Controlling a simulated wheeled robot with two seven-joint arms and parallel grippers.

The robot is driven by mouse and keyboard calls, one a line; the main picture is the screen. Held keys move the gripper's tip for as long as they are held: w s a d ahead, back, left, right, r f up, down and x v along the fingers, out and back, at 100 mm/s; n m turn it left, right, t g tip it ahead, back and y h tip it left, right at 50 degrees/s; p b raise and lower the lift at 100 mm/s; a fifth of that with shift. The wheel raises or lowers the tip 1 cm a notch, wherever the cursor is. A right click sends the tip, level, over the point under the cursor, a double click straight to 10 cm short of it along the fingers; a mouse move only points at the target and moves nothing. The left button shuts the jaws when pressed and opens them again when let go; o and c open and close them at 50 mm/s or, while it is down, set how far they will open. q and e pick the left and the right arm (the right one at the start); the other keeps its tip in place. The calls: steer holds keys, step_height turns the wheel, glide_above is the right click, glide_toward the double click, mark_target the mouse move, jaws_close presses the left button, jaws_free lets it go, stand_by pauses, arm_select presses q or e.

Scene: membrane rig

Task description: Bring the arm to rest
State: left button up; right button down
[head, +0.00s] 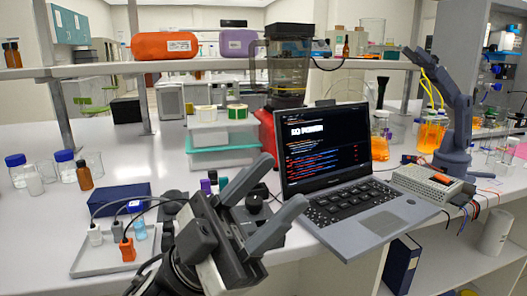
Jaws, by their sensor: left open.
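My left gripper (284,182) is in the lower middle of the head view, in front of the bench. Its two grey fingers are spread apart and point up and to the right, with nothing between them. They overlap the view of the bench just left of the laptop. My right gripper is not in view.
An open laptop (365,205) sits close right of my gripper. A grey tray (88,262) with small bottles and cables lies at left, beside a dark blue box (120,198). A red-based machine (288,65) stands behind. Bare bench (45,232) shows at far left.

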arm_select(q)
steer(key=w+a+f+n+t+y, duration=0.25)
steer(key=f+n+t+y, duration=0.25)
steer(key=f+n+y, duration=0.25)
steer(key=w+a+f+n+t+y+p, duration=0.1)
steer(key=w+a+f+n+t+y, duration=0.15)
steer(key=f+n+t+y, duration=0.45)
steer(key=w+a+f+n+t+y, duration=0.1)
steer(key=a+f+n+t+y, duration=0.4)
steer(key=f, duration=0.3)
steer(key=s+a+f+n+g+y, duration=0.1)
steer(key=s+f+g, duration=0.3)
steer(key=f, duration=0.5)
steer(key=s+a+f+n+g+y, duration=0.1)
steer(key=s+a+f+g+y, duration=0.2)
steer(key=s+f, duration=0.5)
steer(key=shift+f+g+p, duration=0.3)
steer(key=shift+f+g, duration=0.45)
steer(key=shift+g, duration=0.15)
